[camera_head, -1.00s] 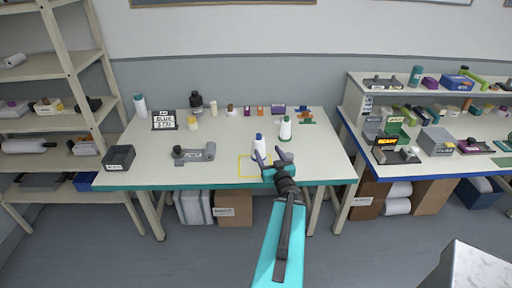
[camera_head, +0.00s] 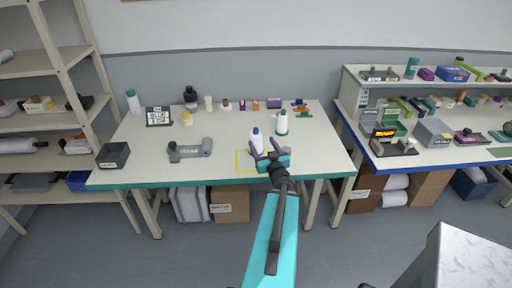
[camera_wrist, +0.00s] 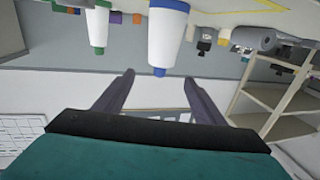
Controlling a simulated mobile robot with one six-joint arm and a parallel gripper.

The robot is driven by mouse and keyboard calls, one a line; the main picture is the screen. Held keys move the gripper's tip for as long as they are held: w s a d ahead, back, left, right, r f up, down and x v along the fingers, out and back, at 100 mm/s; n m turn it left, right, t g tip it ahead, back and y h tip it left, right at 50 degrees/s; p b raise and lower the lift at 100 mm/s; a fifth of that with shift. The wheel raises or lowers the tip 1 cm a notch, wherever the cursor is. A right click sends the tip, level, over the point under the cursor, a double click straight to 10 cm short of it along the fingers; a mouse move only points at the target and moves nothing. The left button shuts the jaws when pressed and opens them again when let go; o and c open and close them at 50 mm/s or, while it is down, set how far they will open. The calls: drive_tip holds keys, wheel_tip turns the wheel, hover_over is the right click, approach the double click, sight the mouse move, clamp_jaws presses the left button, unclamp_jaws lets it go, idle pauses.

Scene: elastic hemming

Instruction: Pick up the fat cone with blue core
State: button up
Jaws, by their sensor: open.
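The fat cone with blue core (camera_head: 256,141) is white with a blue tip and stands upright near the table's front edge. In the wrist view, which appears upside down, it (camera_wrist: 168,38) shows blue at both ends, with its tip pointing down in the picture. My gripper (camera_head: 268,155) is open and empty, in front of the cone and slightly right in the head view. In the wrist view, the cone's tip lies just beyond the gap between my fingertips (camera_wrist: 159,76). No contact shows there.
A white cone with green ends (camera_head: 282,123) stands behind and right of the blue one. A yellow outlined square (camera_head: 242,163) lies on the table at left. A grey tape-dispenser-like object (camera_head: 190,149) and a dark tray (camera_head: 113,155) sit farther left. The table's middle is mostly clear.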

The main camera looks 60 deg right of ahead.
sight(257, 134)
drive_tip(key=shift+b+x, duration=1.15)
drive_tip(key=shift+b, duration=2.75)
drive_tip(key=shift+b+x, duration=0.95)
drive_tip(key=shift+x, duration=0.45)
drive_tip(key=shift+p+x, duration=0.45)
drive_tip(key=shift+x, duration=0.45)
drive_tip(key=shift+w+d, duration=0.45)
drive_tip(key=shift+f+p+x, duration=0.15)
drive_tip(key=shift+p+x, duration=0.85)
drive_tip(key=shift+x, duration=0.3)
drive_tip(key=shift+f+p+x, duration=0.15)
drive_tip(key=shift+p+x, duration=0.85)
drive_tip(key=shift+x, duration=0.3)
clamp_jaws()
